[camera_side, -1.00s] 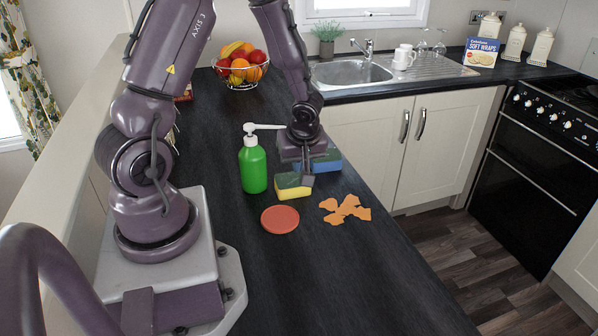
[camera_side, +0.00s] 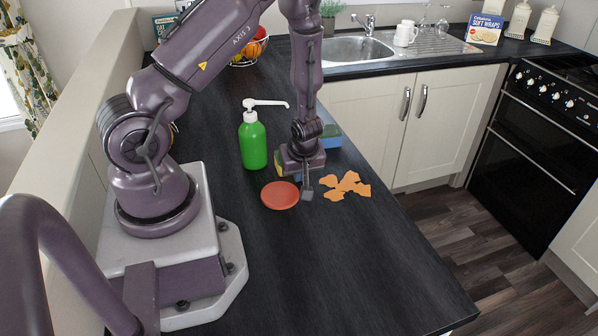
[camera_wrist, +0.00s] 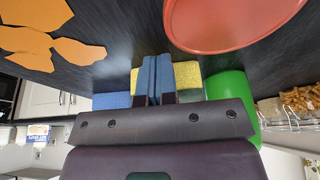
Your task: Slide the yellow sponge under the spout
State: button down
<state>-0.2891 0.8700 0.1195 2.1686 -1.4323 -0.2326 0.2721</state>
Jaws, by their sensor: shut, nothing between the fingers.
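The yellow sponge (camera_side: 280,168) with a green top lies on the dark counter, just right of the green pump bottle (camera_side: 253,145). My gripper hides most of it in the side view. The bottle's white spout (camera_side: 270,103) points right; I cannot tell whether its tip is above the sponge. My gripper (camera_side: 307,193) is shut and empty, fingers pointing down on the near side of the sponge. In the wrist view the shut fingers (camera_wrist: 153,75) stand in front of the sponge (camera_wrist: 187,74), whose yellow shows on both sides; contact cannot be told.
A terracotta disc (camera_side: 280,196) lies left of my fingers, and flat orange pieces (camera_side: 346,186) lie right. A blue sponge-like block (camera_side: 331,138) is behind my gripper. A fruit basket (camera_side: 250,48) and sink (camera_side: 345,50) are farther back. The near counter is clear.

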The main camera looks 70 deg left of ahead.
jog(key=shift+a, duration=0.1)
jog(key=shift+a, duration=1.25)
jog(key=shift+d, duration=1.55)
notch_tip(320, 180, up, 10)
